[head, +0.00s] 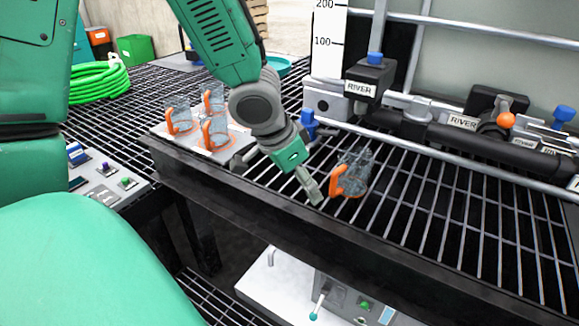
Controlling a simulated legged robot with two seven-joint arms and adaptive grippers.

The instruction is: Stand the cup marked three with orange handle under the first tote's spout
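My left gripper (279,182) is just left of this cup. Its fingers look spread, with one fingertip close to the handle and a small gap between them; nothing is held. Several similar cups with orange handles, such as one cup (216,132), stand on a pale tray (185,141) left of the gripper. Black spout fittings labelled RIVER (369,79) sit on the pipe behind the grate. My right gripper is not in view.
The grate (430,205) is clear to the right of the cup. A metal rail (470,157) runs along its back. A blue-handled valve (309,122) stands behind the gripper. A control panel (106,180) is at left, with a green hose (100,82) beyond.

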